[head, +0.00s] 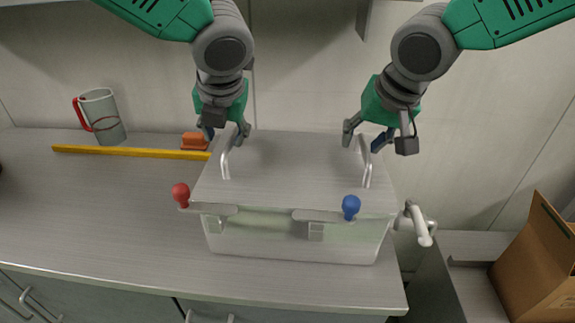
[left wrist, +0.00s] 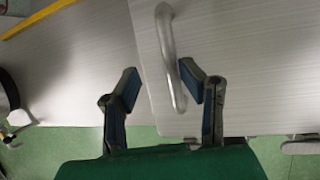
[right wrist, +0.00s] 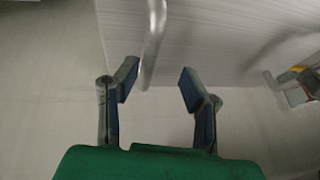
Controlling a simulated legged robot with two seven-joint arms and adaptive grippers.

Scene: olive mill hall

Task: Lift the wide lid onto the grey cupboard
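The wide lid (head: 290,165) is a flat brushed-metal plate with two upright bar handles, lying on a pale, see-through box (head: 270,240) on the counter. My left gripper (head: 225,135) is open at the left handle (head: 226,158); in the left wrist view the handle (left wrist: 167,45) passes between the fingers, nearer the right one. My right gripper (head: 364,137) is open at the right handle (head: 366,165); in its wrist view that handle (right wrist: 154,45) ends between the spread fingertips. Grey cupboard fronts (head: 85,300) show below the counter; I cannot tell whether they are the named cupboard.
Red (head: 181,194) and blue (head: 351,207) knobs stand at the lid's front edge. A tap (head: 418,222) sticks out right. A cardboard box (head: 540,265) stands right.

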